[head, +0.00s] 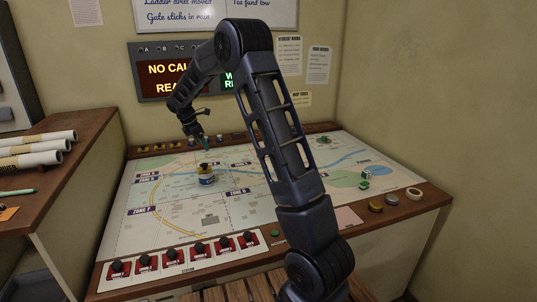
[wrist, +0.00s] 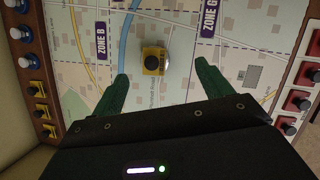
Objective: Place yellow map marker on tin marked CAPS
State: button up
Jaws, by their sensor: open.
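A yellow map marker (head: 204,167) with a black knob sits on top of a small white and blue tin (head: 207,180) on the map table. In the wrist view the marker (wrist: 152,60) is seen from above, with a pale edge of the tin (wrist: 166,58) showing beside it. The tin's lettering is too small to read. My gripper (head: 203,148) is above the tin and marker, apart from them.
More yellow markers (head: 159,147) stand along the back left edge. Red switch blocks (head: 171,257) line the front edge. The map (head: 160,205) around the tin is mostly clear.

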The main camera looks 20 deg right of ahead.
jog(key=s+d+r+m+y, duration=0.1)
jog(key=s+d+r+m, duration=0.35)
jog(key=s, duration=0.35)
jog(key=s+d+r+m+t, duration=0.1)
jog(key=s+d+r+m, duration=0.2)
jog(key=s+d+r, duration=0.3)
jog(key=s+d+r+m+y, duration=0.1)
jog(key=s+d+r+m, duration=0.3)
jog(key=s, duration=0.5)
jog(key=s+d+f+m, duration=0.1)
jog(key=s+m, duration=0.2)
jog(key=s, duration=0.5)
jog(key=s+d+f+m+t+y, duration=0.1)
jog(key=s+d+m, duration=0.1)
jog(key=s, duration=0.5)
jog(key=s+d+m, duration=0.2)
jog(key=s+m, duration=0.3)
jog(key=s, duration=0.3)
jog(key=shift+s+d+f+t+y, duration=0.25)
jog(key=shift+s+f+t+y, duration=0.05)
jog(key=shift+f+t+y, duration=0.1)
